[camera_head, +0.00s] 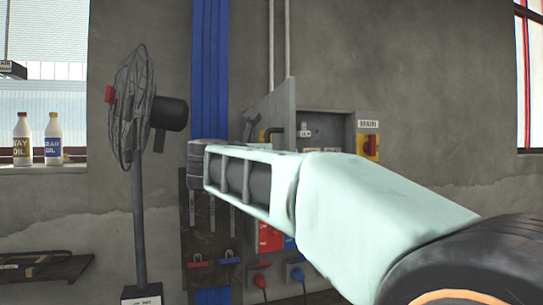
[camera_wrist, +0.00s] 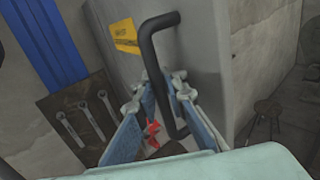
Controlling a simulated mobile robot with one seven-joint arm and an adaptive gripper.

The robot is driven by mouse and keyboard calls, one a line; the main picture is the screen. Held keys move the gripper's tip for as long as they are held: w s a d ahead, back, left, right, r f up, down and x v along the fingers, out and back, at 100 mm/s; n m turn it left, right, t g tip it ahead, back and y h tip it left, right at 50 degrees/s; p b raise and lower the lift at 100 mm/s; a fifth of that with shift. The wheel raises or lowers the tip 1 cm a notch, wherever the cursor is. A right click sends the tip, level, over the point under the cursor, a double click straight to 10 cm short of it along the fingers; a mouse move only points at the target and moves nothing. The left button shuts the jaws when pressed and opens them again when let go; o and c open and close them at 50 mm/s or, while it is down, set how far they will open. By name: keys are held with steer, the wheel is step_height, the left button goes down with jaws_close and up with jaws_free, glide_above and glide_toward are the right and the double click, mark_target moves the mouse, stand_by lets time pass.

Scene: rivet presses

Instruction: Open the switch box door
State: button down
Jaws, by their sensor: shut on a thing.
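The switch box (camera_head: 343,127) is on the wall in the head view. Its grey door (camera_head: 280,103) stands swung out at the left side, so the inside shows. In the wrist view the door (camera_wrist: 205,50) fills the middle, with a yellow label (camera_wrist: 125,36) and a black bent-bar handle (camera_wrist: 149,47). My gripper (camera_wrist: 162,88) has its fingers on either side of the handle and is shut on it. In the head view my arm hides the gripper and the lower part of the box.
A red switch on a yellow plate (camera_head: 370,146) is right of the box. A standing fan (camera_head: 135,110) is at the left. A tool board with wrenches (camera_wrist: 84,115) hangs below the blue duct (camera_head: 209,60). A stool (camera_wrist: 266,112) stands on the floor.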

steer(key=a+m+g+h+p, duration=0.2)
steer(key=a+p, duration=0.4)
steer(key=a, duration=0.5)
steer(key=shift+w+a+m+h, duration=0.25)
steer(key=shift+m+h, duration=0.35)
steer(key=shift+h, duration=0.6)
steer(key=shift+f, duration=0.1)
steer(key=c, duration=2.3)
jaws_free()
steer(key=shift+s+a, duration=0.1)
steer(key=shift+c, duration=0.2)
steer(key=o, duration=0.3)
steer(key=shift+s+a, duration=0.1)
steer(key=shift+s, duration=0.1)
steer(key=shift+w, duration=0.1)
steer(key=v, duration=1.1)
steer(key=shift+s+a+r, duration=0.25)
steer(key=shift+s, duration=0.1)
